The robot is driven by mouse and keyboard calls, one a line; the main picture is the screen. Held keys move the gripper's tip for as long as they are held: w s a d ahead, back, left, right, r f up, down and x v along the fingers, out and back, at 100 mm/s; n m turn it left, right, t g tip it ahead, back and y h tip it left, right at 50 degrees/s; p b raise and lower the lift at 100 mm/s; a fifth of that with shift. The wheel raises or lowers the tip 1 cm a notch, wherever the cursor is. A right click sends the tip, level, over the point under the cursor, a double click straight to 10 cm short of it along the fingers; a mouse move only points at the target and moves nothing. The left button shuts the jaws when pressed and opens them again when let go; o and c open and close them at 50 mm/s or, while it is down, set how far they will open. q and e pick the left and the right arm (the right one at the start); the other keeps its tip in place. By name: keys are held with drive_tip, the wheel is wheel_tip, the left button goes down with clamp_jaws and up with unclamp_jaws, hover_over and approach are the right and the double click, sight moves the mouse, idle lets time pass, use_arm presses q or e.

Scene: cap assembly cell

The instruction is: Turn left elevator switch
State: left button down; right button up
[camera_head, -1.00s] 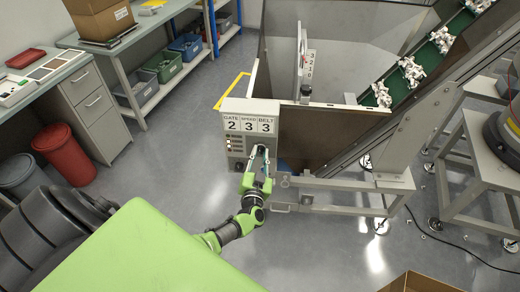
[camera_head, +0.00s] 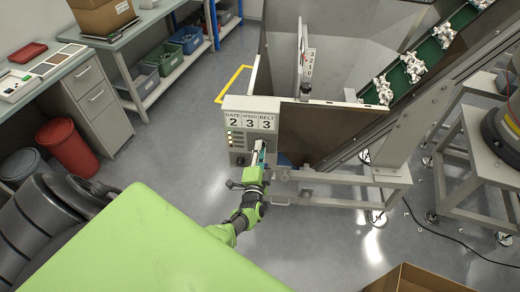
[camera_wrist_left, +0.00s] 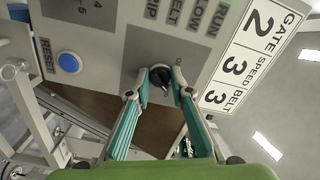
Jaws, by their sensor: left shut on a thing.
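The control panel (camera_head: 238,106) is a grey box on the corner of the hopper. It reads GATE 2, SPEED 3, BELT 3. My left gripper (camera_head: 258,150) is at the panel's lower right face. In the left wrist view, a black rotary switch (camera_wrist_left: 160,75) sits on the panel between the teal-lined fingers of my left gripper (camera_wrist_left: 158,90), which are shut on it. In the head view the fingers hide the switch. My right gripper is not in view.
A blue RESET button (camera_wrist_left: 69,62) is beside the switch. The hopper (camera_head: 330,130) and a green belt (camera_head: 408,72) with white parts rise at the right. A red bin (camera_head: 67,147) and a workbench stand left. An open cardboard box (camera_head: 415,280) is at the bottom.

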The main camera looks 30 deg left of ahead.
use_arm(q)
drive_tip(key=shift+d+m, duration=0.1)
drive_tip(key=shift+m, duration=0.6)
drive_tip(key=c, duration=1.8)
unclamp_jaws()
drive_tip(key=v, duration=1.2)
